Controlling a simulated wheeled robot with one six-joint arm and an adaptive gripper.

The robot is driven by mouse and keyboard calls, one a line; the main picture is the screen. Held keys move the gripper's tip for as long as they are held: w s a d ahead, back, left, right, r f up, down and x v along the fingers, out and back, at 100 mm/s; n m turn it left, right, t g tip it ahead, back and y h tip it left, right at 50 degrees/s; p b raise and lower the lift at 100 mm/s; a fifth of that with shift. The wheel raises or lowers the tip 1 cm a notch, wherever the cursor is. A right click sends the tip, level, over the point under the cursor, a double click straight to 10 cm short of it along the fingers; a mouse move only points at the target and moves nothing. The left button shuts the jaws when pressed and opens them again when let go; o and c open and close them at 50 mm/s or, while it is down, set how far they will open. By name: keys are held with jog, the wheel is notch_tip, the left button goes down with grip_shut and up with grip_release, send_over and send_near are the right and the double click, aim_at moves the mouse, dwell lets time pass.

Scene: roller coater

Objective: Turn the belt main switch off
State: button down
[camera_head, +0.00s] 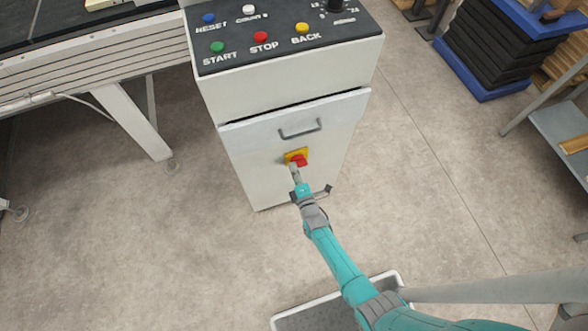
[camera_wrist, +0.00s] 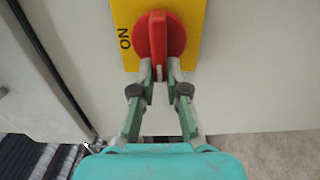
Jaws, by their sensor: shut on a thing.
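The belt main switch is a red rotary knob (camera_wrist: 174,34) on a yellow plate (camera_wrist: 191,58), set on the front of a light grey cabinet. In the head view the red knob (camera_head: 298,159) and its yellow plate (camera_head: 290,155) sit below the drawer handle. In the wrist view the knob's raised grip bar stands upright, and "ON" is printed on the plate to its left. My gripper (camera_wrist: 160,72) is shut on the lower end of this bar, one finger on each side. In the head view my gripper (camera_head: 294,168) reaches the knob from below and partly hides it.
The cabinet (camera_head: 238,165) has a grey handle (camera_head: 300,129) above the switch. On top is a black panel (camera_head: 235,45) with coloured buttons. A conveyor frame (camera_head: 90,65) stands at left, and stacked dark boards (camera_head: 480,60) at upper right. Open floor lies around the cabinet.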

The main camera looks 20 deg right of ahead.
jog(key=c, duration=1.2)
grip_release()
jog(key=s, duration=1.2)
jog(key=shift+s, duration=0.15)
jog(key=s+d+r+m+g, duration=0.1)
jog(key=s+r+m, duration=0.35)
jog(key=s, duration=0.45)
jog(key=s+d+r+m, duration=0.1)
jog(key=s+r+m, duration=0.4)
jog(key=s, duration=0.4)
jog(key=s+r+m, duration=0.3)
jog(key=s+r, duration=0.1)
jog(key=r, duration=0.4)
jog(key=s+r+m+g, duration=0.1)
jog(key=s+r, duration=0.3)
jog(key=r, duration=0.4)
jog(key=s+r+m+g, duration=0.1)
jog(key=s+r+m, duration=0.3)
jog(key=r, duration=0.4)
jog(key=shift+s+d+m, duration=0.25)
jog(key=shift+d+m, duration=0.05)
jog(key=shift+m, duration=0.05)
